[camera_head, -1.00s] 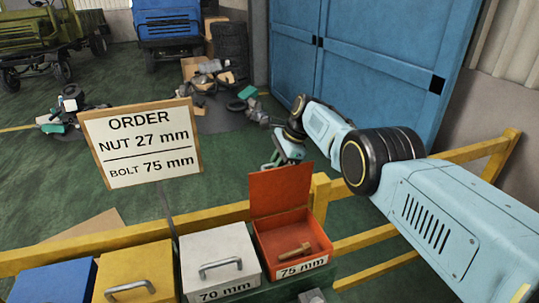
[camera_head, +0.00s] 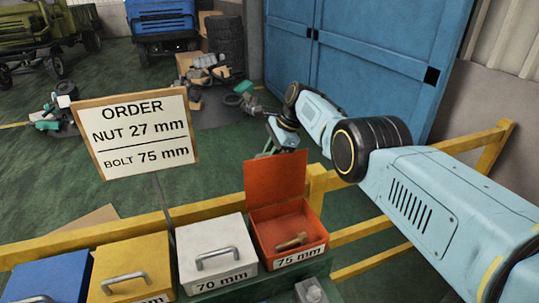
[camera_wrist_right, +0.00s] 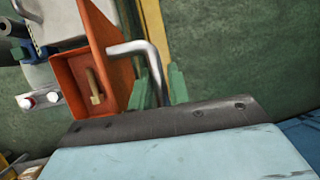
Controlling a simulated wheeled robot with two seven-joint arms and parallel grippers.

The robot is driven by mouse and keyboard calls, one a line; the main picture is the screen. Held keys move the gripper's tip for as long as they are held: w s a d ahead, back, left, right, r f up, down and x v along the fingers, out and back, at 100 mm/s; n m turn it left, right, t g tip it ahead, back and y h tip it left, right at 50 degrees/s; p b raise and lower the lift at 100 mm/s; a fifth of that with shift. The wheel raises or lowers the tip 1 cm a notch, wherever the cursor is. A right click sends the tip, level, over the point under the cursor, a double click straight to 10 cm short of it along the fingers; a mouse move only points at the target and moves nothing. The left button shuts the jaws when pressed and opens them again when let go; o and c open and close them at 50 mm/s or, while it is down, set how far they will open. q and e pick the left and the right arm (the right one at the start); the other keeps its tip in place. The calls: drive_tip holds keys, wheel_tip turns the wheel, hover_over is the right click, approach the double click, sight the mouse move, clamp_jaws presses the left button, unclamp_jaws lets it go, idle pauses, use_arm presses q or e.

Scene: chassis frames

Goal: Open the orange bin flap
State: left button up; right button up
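The orange bin (camera_head: 283,236) stands at the right end of the bin row, its flap (camera_head: 275,178) raised and upright at the back edge. A brass-coloured bolt (camera_head: 291,242) lies inside. My right gripper (camera_head: 267,151) is just behind the flap's top, partly hidden by it. In the right wrist view, the green fingers of the gripper (camera_wrist_right: 162,92) stand on both sides of the flap's grey handle (camera_wrist_right: 152,56), which fills the gap between them. The bin (camera_wrist_right: 68,72) and the bolt (camera_wrist_right: 95,88) show to the left there. My left gripper is out of view.
A white bin (camera_head: 215,255), a yellow bin (camera_head: 130,262) and a blue bin (camera_head: 50,277) stand shut to the left. An order sign (camera_head: 139,138) rises behind them. A yellow rail (camera_head: 210,211) runs behind the bins. Blue doors (camera_head: 370,60) stand farther back.

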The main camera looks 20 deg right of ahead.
drive_tip(key=shift+o, duration=1.4)
drive_tip(key=shift+s+d+r+p, duration=0.15)
drive_tip(key=shift+r+p, duration=0.35)
drive_tip(key=shift+p, duration=0.25)
drive_tip(key=p+v, duration=0.2)
drive_tip(key=p, duration=0.1)
drive_tip(key=shift+r, duration=0.15)
drive_tip(key=shift+d+b, duration=0.2)
drive_tip(key=shift+b, duration=0.35)
drive_tip(key=b+v, duration=0.1)
drive_tip(key=v, duration=0.9)
drive_tip(key=shift+a, duration=0.1)
